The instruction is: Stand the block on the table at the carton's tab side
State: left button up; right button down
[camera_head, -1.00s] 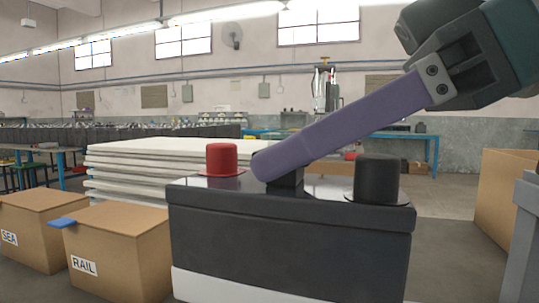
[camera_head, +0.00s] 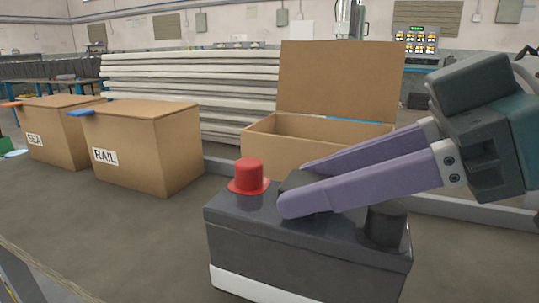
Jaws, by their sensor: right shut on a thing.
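The block is a dark battery-like box (camera_head: 300,252) with a pale band at its lower front, a red post (camera_head: 248,175) on its left and a black post (camera_head: 385,225) on its right. My right gripper (camera_head: 296,190) comes in from the right and is shut on the dark grip on the block's top, between the posts. The block is in the foreground and its bottom is partly cut off, so I cannot tell whether it touches anything. A carton marked RAIL (camera_head: 160,155) has a blue tab (camera_head: 82,113) at its upper left. My left gripper is not in view.
A carton marked SEA (camera_head: 55,140) with an orange tab (camera_head: 12,104) stands further left. An open carton (camera_head: 258,142) with a raised lid stands behind the block. Pale stacked sheets (camera_head: 190,75) lie behind. The grey surface (camera_head: 110,235) left of the block is clear.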

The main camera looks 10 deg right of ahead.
aim_at(323, 215)
jog(key=shift+f+b, duration=0.35)
jog(key=shift+f, duration=0.95)
jog(key=c, duration=0.8)
grip_release()
jog(key=shift+f, duration=0.2)
jog(key=o, duration=0.4)
jog(key=shift+r, duration=0.15)
jog(key=p+v, duration=0.1)
jog(key=v, duration=1.1)
jog(key=shift+p, duration=0.3)
